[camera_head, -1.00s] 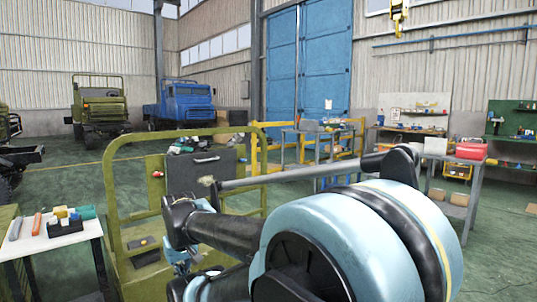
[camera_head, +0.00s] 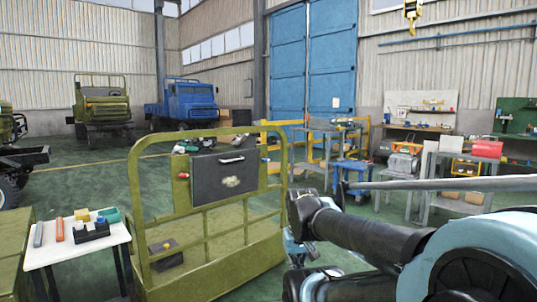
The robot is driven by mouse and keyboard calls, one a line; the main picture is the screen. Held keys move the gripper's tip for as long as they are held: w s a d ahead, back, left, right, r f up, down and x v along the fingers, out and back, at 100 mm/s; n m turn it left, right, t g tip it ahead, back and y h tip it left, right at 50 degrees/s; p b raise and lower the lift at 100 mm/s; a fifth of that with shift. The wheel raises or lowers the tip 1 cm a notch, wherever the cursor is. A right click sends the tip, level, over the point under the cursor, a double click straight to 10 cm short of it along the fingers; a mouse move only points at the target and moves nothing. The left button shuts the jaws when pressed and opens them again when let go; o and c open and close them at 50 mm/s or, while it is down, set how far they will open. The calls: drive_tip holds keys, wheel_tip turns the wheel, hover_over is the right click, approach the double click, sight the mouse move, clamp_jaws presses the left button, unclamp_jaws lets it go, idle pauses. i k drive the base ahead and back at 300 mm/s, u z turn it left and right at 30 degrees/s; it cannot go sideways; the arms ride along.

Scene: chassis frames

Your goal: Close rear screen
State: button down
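An olive-green tubular frame (camera_head: 206,234) stands upright at the centre left. It carries a dark grey panel (camera_head: 207,185) with a pale handle (camera_head: 231,160) near its top and a worn beige mark below. Which part is the rear screen I cannot tell for sure. My arm comes in from the lower right, and its dark end joint is just right of the frame. Light-blue parts below that joint may belong to my gripper (camera_head: 295,250). Its fingertips cannot be made out, and nothing shows held. The dark panel is apart from my arm in the picture.
A white side table (camera_head: 62,251) with small tools and boxes stands at the lower left. A blue stool (camera_head: 354,170), workbenches and yellow rails (camera_head: 272,140) stand behind. Green floor is open between the frame and the trucks.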

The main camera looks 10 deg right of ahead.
sight(216, 177)
drive_tip(key=z, duration=0.1)
drive_tip(key=i, duration=1)
drive_tip(key=u, duration=0.1)
